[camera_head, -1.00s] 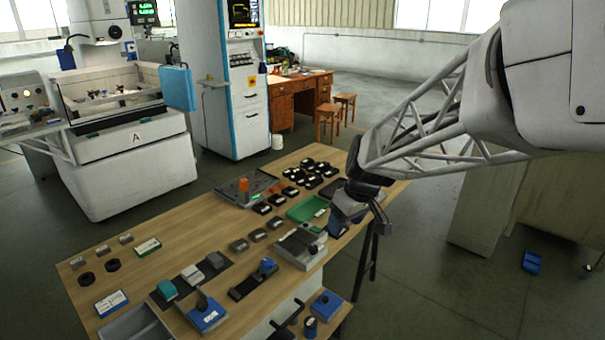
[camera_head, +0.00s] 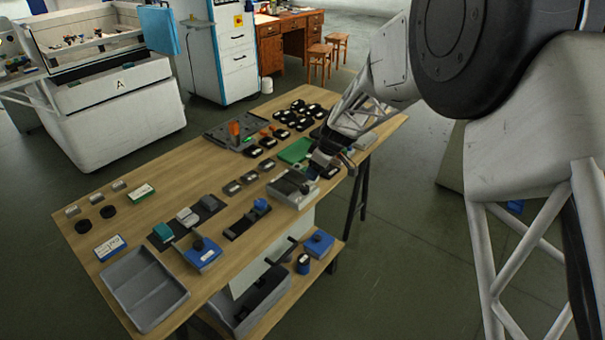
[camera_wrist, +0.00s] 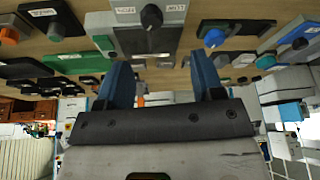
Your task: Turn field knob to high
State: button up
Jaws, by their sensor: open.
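A light grey box with a black knob (camera_wrist: 151,17) shows at the top of the wrist view; in the head view the grey box (camera_head: 291,193) sits at the table's right edge. A blue knob (camera_wrist: 214,38) on a dark plate also shows in the head view (camera_head: 262,205), left of the grey box. A blue box with a black knob (camera_head: 199,245) stands further left. The labels are too small to read, so I cannot tell which is the field knob. My gripper (camera_wrist: 162,75), with blue fingers, is open and empty; in the head view (camera_head: 318,168) it is beside the grey box.
The wooden table (camera_head: 185,160) holds many small blocks and a grey tray with an orange part (camera_head: 234,130). An empty grey divided bin (camera_head: 143,287) is at the near end. A green tray (camera_head: 296,150) lies behind my gripper. A lower shelf holds blue items (camera_head: 319,242).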

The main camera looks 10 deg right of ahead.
aim_at(305, 187)
jog(key=w+f, duration=0.1)
jog(key=f, duration=0.1)
jog(key=shift+w+a+f+n, duration=0.1)
jog(key=shift+w+f+n, duration=0.2)
jog(key=shift+w+f, duration=0.05)
jog(key=shift+f, duration=0.15)
jog(key=shift+x, duration=3.75)
jog(key=shift+a, duration=0.1)
jog(key=shift+c, duration=0.2)
jog(key=c, duration=0.9)
